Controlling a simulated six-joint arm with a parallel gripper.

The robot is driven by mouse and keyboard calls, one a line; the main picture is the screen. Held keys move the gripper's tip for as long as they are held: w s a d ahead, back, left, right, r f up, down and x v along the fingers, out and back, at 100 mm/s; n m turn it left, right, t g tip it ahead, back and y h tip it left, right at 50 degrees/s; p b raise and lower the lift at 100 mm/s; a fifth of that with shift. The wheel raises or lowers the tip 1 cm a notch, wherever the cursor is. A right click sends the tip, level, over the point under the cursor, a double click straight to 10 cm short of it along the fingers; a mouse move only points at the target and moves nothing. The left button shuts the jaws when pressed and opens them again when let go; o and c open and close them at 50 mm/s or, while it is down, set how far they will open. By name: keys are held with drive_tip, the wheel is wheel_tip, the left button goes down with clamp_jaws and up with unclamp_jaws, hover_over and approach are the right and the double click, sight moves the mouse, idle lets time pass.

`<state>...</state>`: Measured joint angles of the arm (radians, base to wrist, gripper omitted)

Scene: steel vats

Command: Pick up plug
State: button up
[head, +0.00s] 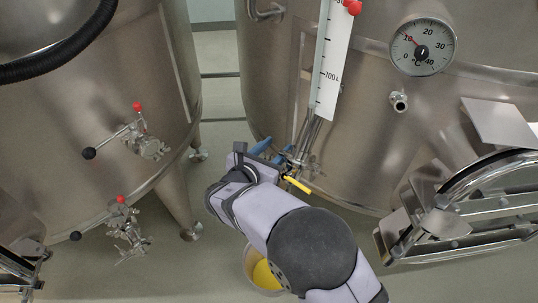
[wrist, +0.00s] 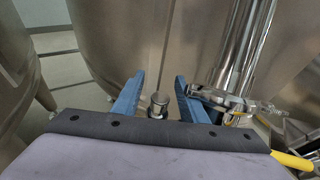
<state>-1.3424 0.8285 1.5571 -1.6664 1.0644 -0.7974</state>
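The plug (wrist: 158,101) looks like a short, round metal cylinder low on the steel vat's front. In the wrist view it shows between my gripper's two blue fingers, with a gap on each side. Its lower part is hidden behind the gripper's dark front edge. My gripper (wrist: 160,77) is open and holds nothing. In the head view my gripper (head: 270,150) is at the lower front of the large right vat, left of the sight-glass fittings. I cannot make out the plug in the head view.
A metal valve (wrist: 235,103) with a yellow handle (head: 298,185) sits just right of the fingers, below the level scale (head: 330,65). A pail (head: 253,268) with yellow contents stands on the floor. A left vat (head: 75,100) carries red-knobbed valves (head: 148,146).

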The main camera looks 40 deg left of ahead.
drive_tip(key=shift+c, duration=0.6)
clamp_jaws()
drive_tip(key=shift+r, duration=0.1)
wheel_tip(320, 180, up, 18)
drive_tip(key=b, duration=0.1)
